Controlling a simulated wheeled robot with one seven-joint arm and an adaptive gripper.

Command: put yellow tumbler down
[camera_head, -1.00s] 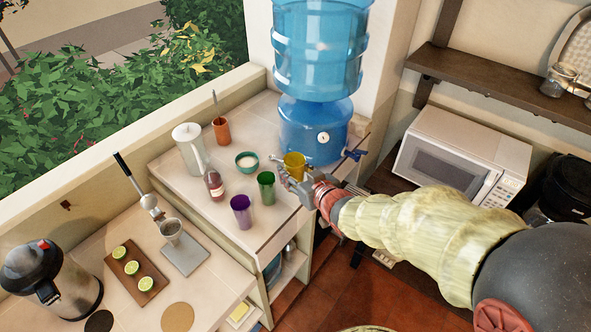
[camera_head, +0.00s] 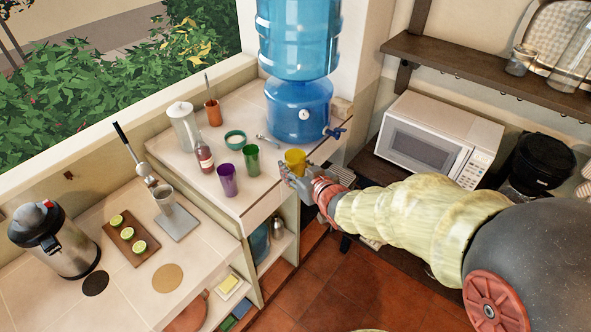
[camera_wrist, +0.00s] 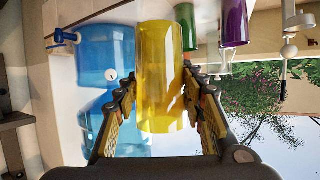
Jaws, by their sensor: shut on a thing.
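The yellow tumbler (camera_head: 295,160) is between the fingers of my gripper (camera_head: 298,173), at the right front edge of the upper counter (camera_head: 258,205). In the wrist view the yellow tumbler (camera_wrist: 160,70) lies between both fingers of my gripper (camera_wrist: 162,88), which is shut on it. Its lower part is partly hidden by the gripper in the head view. I cannot tell whether its base touches the counter. A green tumbler (camera_head: 251,160) and a purple tumbler (camera_head: 227,180) stand on the counter to its left.
A blue water dispenser (camera_head: 299,108) stands behind, its tap (camera_head: 337,133) close by. Small metal utensils (camera_head: 267,142) lie before the dispenser. A microwave (camera_head: 427,140) is right.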

